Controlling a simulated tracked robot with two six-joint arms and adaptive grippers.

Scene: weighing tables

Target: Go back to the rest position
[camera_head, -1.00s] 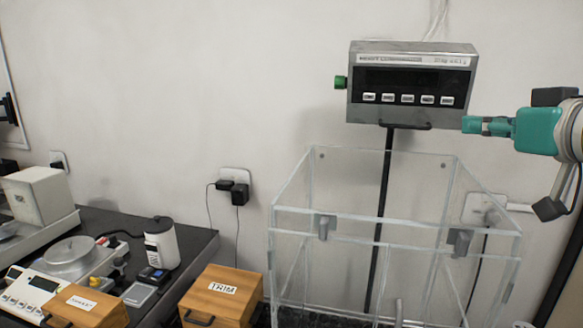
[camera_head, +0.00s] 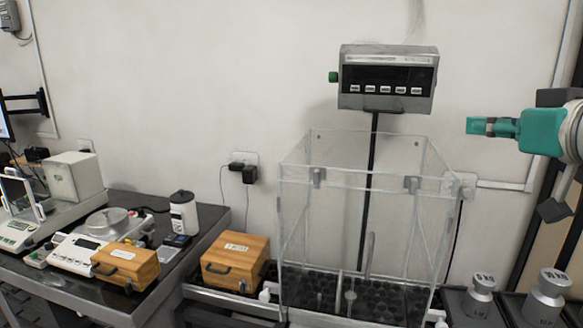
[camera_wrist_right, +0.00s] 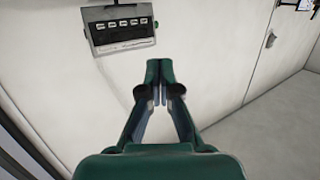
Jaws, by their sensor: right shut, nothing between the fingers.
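My right gripper (camera_head: 480,126) is green and comes in from the right edge in the head view, raised in the air in front of the wall. Its fingers are together and hold nothing. In the right wrist view the shut fingertips (camera_wrist_right: 158,72) point toward the bare wall, below and right of the grey display box (camera_wrist_right: 120,26). The gripper is right of the same display (camera_head: 387,78) in the head view and appears apart from it. My left gripper is in no view.
A clear-walled open-top box (camera_head: 360,185) stands below the display. Metal weights (camera_head: 480,292) are at the bottom right. The air around the right gripper looks free.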

